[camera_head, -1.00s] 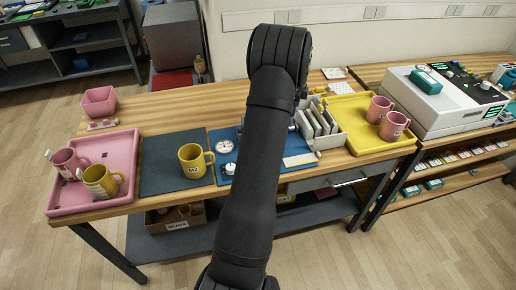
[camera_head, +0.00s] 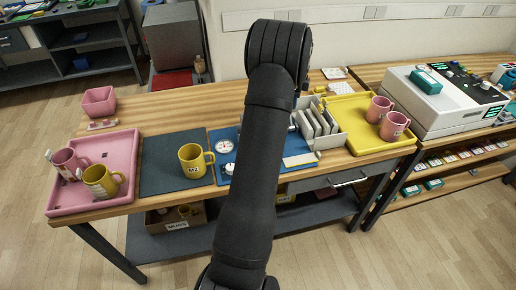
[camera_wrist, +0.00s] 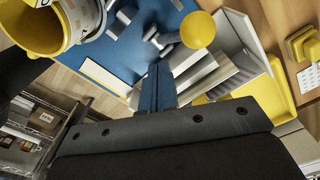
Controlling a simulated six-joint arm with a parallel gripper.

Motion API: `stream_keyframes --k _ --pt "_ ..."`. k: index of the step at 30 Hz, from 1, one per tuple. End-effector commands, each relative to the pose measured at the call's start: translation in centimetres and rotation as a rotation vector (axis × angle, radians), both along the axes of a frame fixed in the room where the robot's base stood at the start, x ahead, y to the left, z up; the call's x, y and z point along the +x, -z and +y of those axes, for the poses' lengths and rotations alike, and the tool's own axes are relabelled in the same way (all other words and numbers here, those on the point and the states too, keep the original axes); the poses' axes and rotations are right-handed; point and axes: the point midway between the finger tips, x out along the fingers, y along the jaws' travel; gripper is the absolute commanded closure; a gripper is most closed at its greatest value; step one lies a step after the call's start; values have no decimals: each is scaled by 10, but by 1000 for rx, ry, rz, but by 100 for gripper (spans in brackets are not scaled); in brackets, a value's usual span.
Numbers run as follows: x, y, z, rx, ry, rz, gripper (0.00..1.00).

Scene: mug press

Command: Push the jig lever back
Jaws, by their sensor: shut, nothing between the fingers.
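A round yellow knob (camera_wrist: 198,29), which looks like the end of the jig lever, shows at the top of the wrist view. Grey metal jig parts (camera_wrist: 160,42) lie to its left over the blue mat (camera_wrist: 118,52). My gripper (camera_wrist: 157,72) is shut and empty; its narrow blue fingers point toward the jig, below and left of the knob in the picture. I cannot tell whether they touch it. A yellow mug (camera_wrist: 40,22) is at the top left. In the head view my arm hides the gripper and most of the jig; the blue mat (camera_head: 222,178) shows beside it.
A yellow mug (camera_head: 194,160) stands on a dark mat (camera_head: 158,182). A pink tray (camera_head: 120,150) holds two mugs at left. Right of my arm are a rack of grey plates (camera_head: 318,122), a yellow tray (camera_head: 350,108) with two pink mugs, and a white machine (camera_head: 430,110).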

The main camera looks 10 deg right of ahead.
Motion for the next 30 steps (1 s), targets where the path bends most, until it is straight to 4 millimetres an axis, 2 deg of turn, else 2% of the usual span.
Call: stream_keyframes --k 9,15,25,30 --pt "-4 -26 0 0 0 -1 100" --pt "-6 -35 0 0 0 0 100" --pt "-6 -35 0 0 0 1 100" --pt "-4 -20 0 1 0 3 100"
